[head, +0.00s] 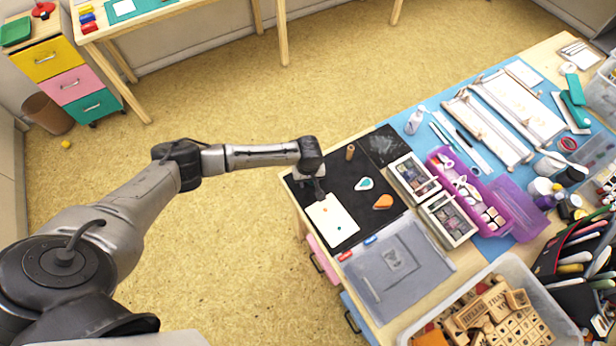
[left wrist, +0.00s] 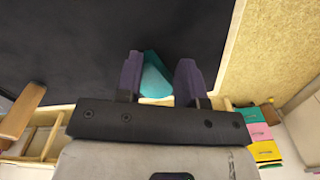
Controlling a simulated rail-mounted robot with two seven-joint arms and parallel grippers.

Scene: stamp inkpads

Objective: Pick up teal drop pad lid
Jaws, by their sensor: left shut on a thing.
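My left gripper (head: 319,196) is at the left part of the black mat (head: 345,165), just above the upper edge of a white card. In the left wrist view my left gripper (left wrist: 159,72) is shut on the teal drop pad lid (left wrist: 154,78), which sits between the two dark fingers. In the head view I cannot make the lid out at the gripper. A teal drop-shaped piece with a pale middle (head: 364,184) lies on the mat to the right of the gripper. My right gripper is not in view.
The white card (head: 332,222) has small orange and green dots. An orange drop pad (head: 383,202) and a wooden stamp (head: 350,152) are on the mat. A clear grey case (head: 400,275) lies in front. Purple trays (head: 468,190) and tins stand to the right.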

